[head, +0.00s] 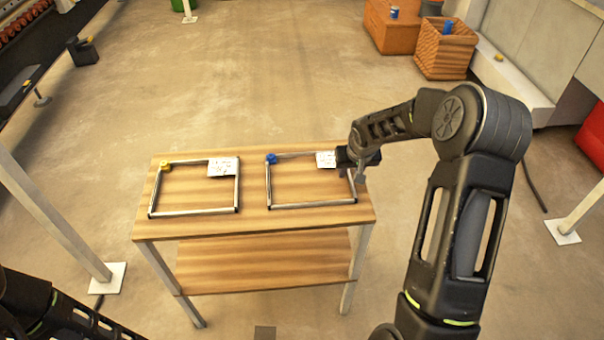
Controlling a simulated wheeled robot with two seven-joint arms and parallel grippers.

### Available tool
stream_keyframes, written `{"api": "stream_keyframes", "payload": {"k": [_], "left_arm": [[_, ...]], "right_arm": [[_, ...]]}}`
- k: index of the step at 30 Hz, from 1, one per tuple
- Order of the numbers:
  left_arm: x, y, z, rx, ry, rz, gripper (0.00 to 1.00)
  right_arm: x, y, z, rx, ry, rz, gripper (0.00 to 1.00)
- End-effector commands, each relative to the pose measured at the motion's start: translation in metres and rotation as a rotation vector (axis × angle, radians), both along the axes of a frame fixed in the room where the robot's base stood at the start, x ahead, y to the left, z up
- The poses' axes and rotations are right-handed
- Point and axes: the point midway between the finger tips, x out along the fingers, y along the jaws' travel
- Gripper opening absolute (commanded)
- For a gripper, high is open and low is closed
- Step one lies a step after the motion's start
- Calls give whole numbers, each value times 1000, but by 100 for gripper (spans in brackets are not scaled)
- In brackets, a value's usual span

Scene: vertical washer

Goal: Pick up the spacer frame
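Two rectangular metal spacer frames lie flat on a wooden table (255,218). The left frame (194,212) has a yellow piece (166,166) at its far left corner and a white label (222,167) at its far right. The right frame (312,203) has a blue piece (271,158) at its far left corner and a white label (326,159) at its far right. My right gripper (359,176) is at the right frame's far right corner and hides part of it. I cannot tell whether its fingers touch or grip the frame. My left gripper is out of view.
The table has a lower shelf (262,262). An orange box (390,28) and a wicker basket (445,50) stand at the back right. Posts with white base plates stand left (106,278) and right (563,232). The floor behind the table is clear.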

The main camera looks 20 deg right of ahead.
Motion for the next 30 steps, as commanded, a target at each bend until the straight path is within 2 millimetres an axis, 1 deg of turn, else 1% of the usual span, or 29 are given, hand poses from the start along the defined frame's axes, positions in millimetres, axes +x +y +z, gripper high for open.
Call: {"api": "stream_keyframes", "payload": {"k": [6, 18, 30], "left_arm": [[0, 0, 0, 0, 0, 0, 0], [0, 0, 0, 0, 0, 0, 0], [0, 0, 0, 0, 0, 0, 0]], "right_arm": [[0, 0, 0, 0, 0, 0, 32], [0, 0, 0, 0, 0, 0, 0], [0, 0, 0, 0, 0, 0, 0]]}}
